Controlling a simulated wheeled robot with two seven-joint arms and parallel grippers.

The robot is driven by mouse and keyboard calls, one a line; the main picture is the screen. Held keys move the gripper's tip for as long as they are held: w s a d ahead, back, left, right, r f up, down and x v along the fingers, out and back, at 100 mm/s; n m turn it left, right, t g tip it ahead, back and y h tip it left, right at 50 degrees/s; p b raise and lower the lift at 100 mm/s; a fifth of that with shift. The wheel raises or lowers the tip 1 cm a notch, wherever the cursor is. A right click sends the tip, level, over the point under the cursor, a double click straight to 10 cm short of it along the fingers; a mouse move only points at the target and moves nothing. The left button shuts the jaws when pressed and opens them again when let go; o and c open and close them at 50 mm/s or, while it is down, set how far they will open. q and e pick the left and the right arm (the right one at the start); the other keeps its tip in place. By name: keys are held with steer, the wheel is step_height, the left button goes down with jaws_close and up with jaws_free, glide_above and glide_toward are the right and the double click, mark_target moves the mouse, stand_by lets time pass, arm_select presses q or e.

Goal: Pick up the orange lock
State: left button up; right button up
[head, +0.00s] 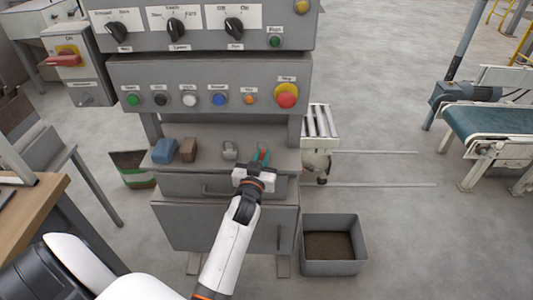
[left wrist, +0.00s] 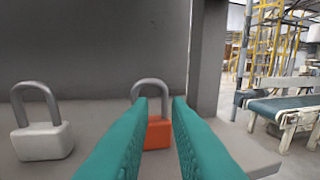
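The orange lock (left wrist: 158,134) stands upright on the grey shelf, with its grey shackle on top. In the left wrist view it shows ahead, between the fingertips of my left gripper (left wrist: 160,103), whose left finger hides part of its body. The two teal fingers are apart, and I see no contact with the lock. In the head view my left gripper (head: 262,156) is at the right part of the shelf and mostly hides the lock. My right gripper is not in view.
A grey lock (left wrist: 42,140) stands left of the orange one. Blue (head: 164,150) and brown (head: 188,149) blocks sit further left on the shelf (head: 212,158). The button panel (head: 205,84) overhangs the shelf. A grey bin (head: 330,267) stands on the floor at right.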

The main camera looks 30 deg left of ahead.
arm_select(q)
steer(key=x, duration=0.7)
steer(key=shift+w+d+f, duration=0.1)
steer(key=shift+d+f, duration=0.1)
steer(key=shift+f, duration=0.05)
jaws_close()
